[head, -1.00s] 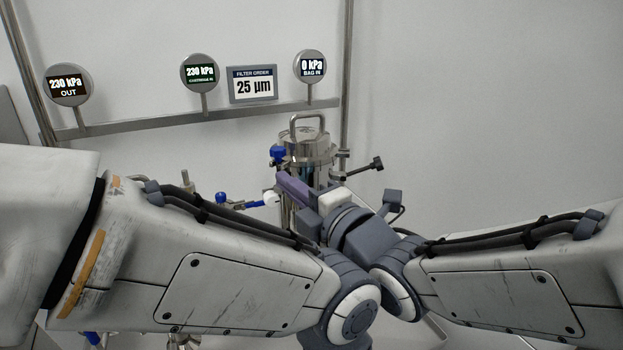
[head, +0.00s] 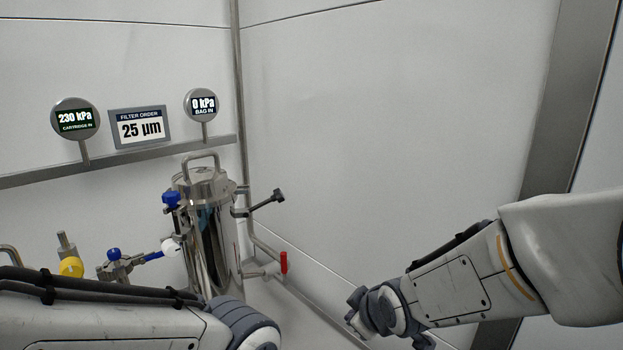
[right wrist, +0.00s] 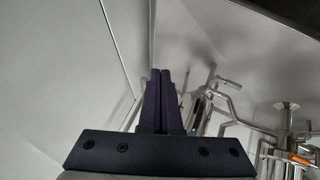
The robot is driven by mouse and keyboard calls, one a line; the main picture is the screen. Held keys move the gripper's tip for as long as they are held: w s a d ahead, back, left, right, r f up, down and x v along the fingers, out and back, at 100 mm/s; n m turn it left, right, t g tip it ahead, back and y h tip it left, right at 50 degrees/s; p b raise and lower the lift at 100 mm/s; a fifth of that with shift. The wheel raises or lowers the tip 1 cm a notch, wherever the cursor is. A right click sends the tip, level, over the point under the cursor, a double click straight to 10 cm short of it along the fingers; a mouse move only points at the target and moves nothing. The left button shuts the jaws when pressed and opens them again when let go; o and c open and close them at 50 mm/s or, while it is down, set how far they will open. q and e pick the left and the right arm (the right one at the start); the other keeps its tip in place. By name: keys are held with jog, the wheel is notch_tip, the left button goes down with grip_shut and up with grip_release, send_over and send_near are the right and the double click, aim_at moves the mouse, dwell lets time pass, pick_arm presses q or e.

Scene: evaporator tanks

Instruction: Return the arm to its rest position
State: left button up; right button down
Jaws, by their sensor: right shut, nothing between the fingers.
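My right arm comes in from the right in the head view, its wrist end low and right of the filter vessel, with free space between them. In the right wrist view my right gripper (right wrist: 160,73) has its two dark purple fingers together, with nothing between them. My left arm crosses the lower left of the head view. Its gripper is not in view. The upright steel filter vessel (head: 208,240) has a closed lid with a loop handle; its base is hidden behind my left arm.
A red-handled valve (head: 283,262) and a black-knobbed clamp (head: 268,202) stick out right of the vessel. Blue (head: 114,254) and yellow (head: 71,267) valve parts are at left. Gauges and a "25 µm" sign (head: 140,127) hang on a rail. The wall at right is bare.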

jog(key=s+d+f+m+g+h, duration=0.2)
jog(key=s+d+f+m+g, duration=0.4)
jog(key=s+d+m, duration=0.45)
jog(key=s+a+r+n+g, duration=0.1)
jog(key=s+a+r+n, duration=0.25)
jog(key=s+a, duration=0.35)
jog(key=s+a+r+n+g, duration=0.1)
jog(key=s+a+r+n, duration=0.1)
jog(key=s+a+n, duration=0.4)
notch_tip(320, 180, up, 22)
jog(key=m+p, duration=0.1)
jog(key=p, duration=2.1)
jog(key=shift+a+r+m+y+p, duration=0.2)
jog(key=shift+a+m+y+p, duration=0.1)
jog(key=shift+m+y+p, duration=0.1)
